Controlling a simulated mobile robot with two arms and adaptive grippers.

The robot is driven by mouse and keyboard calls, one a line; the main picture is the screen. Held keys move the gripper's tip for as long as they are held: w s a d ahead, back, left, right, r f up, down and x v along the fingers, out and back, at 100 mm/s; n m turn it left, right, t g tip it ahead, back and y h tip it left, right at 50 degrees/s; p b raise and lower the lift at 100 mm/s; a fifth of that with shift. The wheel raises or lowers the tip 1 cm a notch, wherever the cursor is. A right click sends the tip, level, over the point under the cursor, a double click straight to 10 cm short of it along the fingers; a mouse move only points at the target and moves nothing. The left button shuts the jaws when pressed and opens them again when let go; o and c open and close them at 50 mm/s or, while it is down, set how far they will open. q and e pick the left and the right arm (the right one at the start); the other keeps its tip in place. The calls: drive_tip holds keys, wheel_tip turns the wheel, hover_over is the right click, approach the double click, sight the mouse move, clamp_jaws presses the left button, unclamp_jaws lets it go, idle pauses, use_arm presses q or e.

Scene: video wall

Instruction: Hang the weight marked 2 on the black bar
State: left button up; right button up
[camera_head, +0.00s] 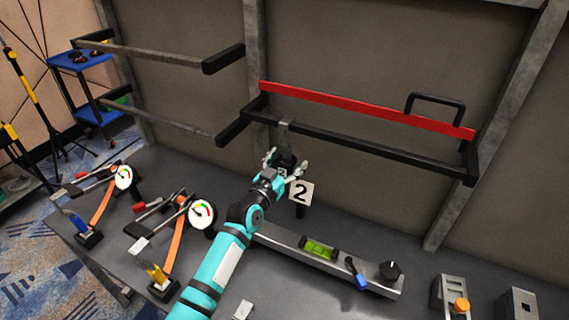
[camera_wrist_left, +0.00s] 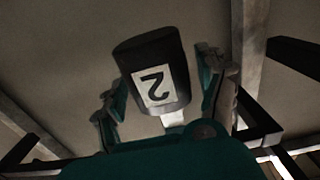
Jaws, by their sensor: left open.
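The weight (camera_wrist_left: 183,72) is a black cylinder with a white label marked 2, seen upside down in the left wrist view. In the head view the weight (camera_head: 284,158) is small and partly hidden by my gripper. A grey hook (camera_head: 285,128) rises above it and overlaps the black bar (camera_head: 350,142), so the weight appears to hang there. My left gripper (camera_head: 286,163) is open, its fingers on either side of the weight. In the left wrist view the gripper (camera_wrist_left: 160,100) shows gaps beside the weight. My right gripper is not in view.
A red bar (camera_head: 360,109) runs behind the black bar, with a black handle shape (camera_head: 435,101) at its right. A spirit level (camera_head: 320,250) and clamps with gauges (camera_head: 202,214) occupy the bench.

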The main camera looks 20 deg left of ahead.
use_arm(q)
drive_tip(key=s+a, duration=0.2)
drive_tip(key=s, duration=0.9)
drive_tip(key=shift+s+a+r, duration=0.15)
drive_tip(key=shift+s+r, duration=0.2)
